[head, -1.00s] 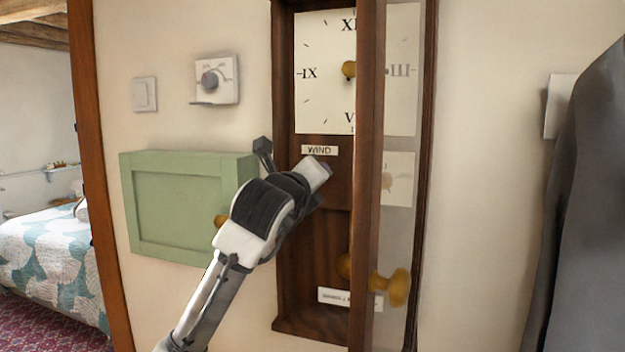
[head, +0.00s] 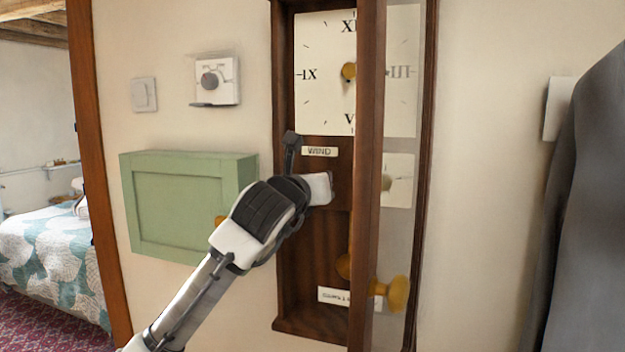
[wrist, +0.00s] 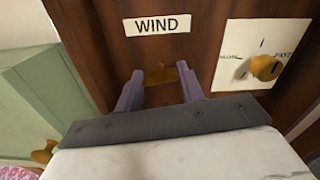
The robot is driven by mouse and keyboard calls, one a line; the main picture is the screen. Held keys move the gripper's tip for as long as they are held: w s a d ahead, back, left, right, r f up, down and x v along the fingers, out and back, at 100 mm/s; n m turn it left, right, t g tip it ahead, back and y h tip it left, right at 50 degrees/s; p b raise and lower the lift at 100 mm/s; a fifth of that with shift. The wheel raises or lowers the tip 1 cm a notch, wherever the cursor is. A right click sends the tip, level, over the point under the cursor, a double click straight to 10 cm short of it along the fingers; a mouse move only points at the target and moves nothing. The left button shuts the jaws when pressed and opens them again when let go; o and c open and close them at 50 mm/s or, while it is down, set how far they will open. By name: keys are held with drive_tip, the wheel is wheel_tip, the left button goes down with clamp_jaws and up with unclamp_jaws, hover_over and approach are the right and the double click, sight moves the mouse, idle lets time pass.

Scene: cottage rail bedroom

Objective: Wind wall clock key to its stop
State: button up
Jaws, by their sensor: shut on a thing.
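The wall clock (head: 312,235) is a tall dark wooden case with a white dial (head: 325,100) and a glazed door (head: 370,230) swung outward. The WIND label (head: 320,152) is on the case below the dial, and also shows in the wrist view (wrist: 157,25). The brass winding key (wrist: 161,76) sits just below that label. My gripper (wrist: 160,88) is shut on the key, with one purple-grey finger on each side of it. In the head view my wrist hides the key. The key's lower part and shaft are hidden by the gripper.
A plate with a brass knob (wrist: 264,67), marked FAST, is right of the key. The open door with its brass knob (head: 397,293) stands close on the right. A green wall cabinet (head: 180,208) is on the left, below a thermostat (head: 216,80).

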idle(0.4)
drive_tip(key=o, duration=1)
drive_tip(key=b+v, duration=0.4)
drive_tip(key=v, duration=1)
drive_tip(key=shift+r, duration=0.1)
